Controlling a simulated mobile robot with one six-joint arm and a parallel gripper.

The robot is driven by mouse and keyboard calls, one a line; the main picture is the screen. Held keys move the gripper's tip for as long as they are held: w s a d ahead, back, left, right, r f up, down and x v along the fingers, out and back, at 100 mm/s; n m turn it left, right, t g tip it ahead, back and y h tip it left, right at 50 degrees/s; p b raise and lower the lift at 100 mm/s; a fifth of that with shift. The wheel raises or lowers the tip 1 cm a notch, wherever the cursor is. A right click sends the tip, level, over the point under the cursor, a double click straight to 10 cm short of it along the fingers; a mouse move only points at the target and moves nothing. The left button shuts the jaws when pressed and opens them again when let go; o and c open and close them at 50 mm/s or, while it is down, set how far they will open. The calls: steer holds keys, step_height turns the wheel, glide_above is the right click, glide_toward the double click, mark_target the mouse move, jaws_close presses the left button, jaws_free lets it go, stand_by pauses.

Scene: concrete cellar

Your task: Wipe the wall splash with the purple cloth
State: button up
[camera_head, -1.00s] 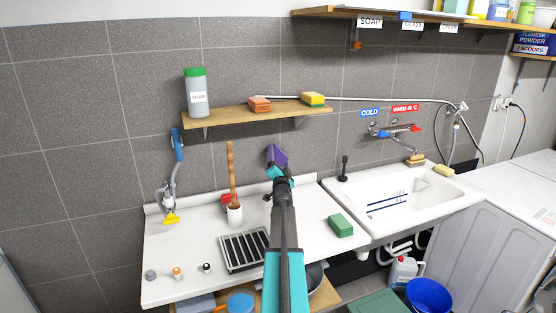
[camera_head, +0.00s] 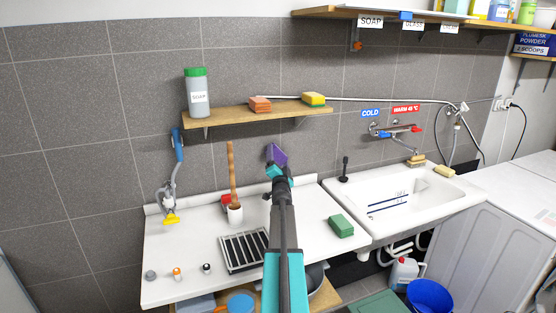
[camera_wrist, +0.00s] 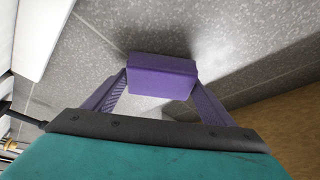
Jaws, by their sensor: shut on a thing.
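The purple cloth (camera_head: 279,153) is a folded block held up against the grey tiled wall, under the wooden shelf. It also shows in the wrist view (camera_wrist: 162,77), between the two purple fingers of my gripper (camera_wrist: 160,90). My gripper (camera_head: 277,166) is shut on the cloth. In the wrist view the cloth is at or very near the wall; whether it touches I cannot tell. A pale, whitish smear (camera_wrist: 205,45) shows on the wall beside the cloth in the wrist view. In the head view I cannot make out the splash.
A sink (camera_head: 400,200) is right.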

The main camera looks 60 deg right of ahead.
mark_target(285, 156)
steer(key=shift+w+d, duration=0.35)
steer(key=shift+w, duration=0.1)
stand_by(0.4)
steer(key=shift+s+d+p, duration=0.35)
steer(key=shift+s+d, duration=0.9)
steer(key=shift+d, duration=0.3)
steer(key=shift+w, duration=0.1)
steer(key=shift+w+a+f+b, duration=0.15)
steer(key=shift+w+a+b, duration=0.7)
steer(key=shift+b, duration=0.45)
steer(key=shift+w+a+b, duration=0.25)
steer(key=shift+a+b, duration=0.4)
steer(key=shift+a, duration=0.15)
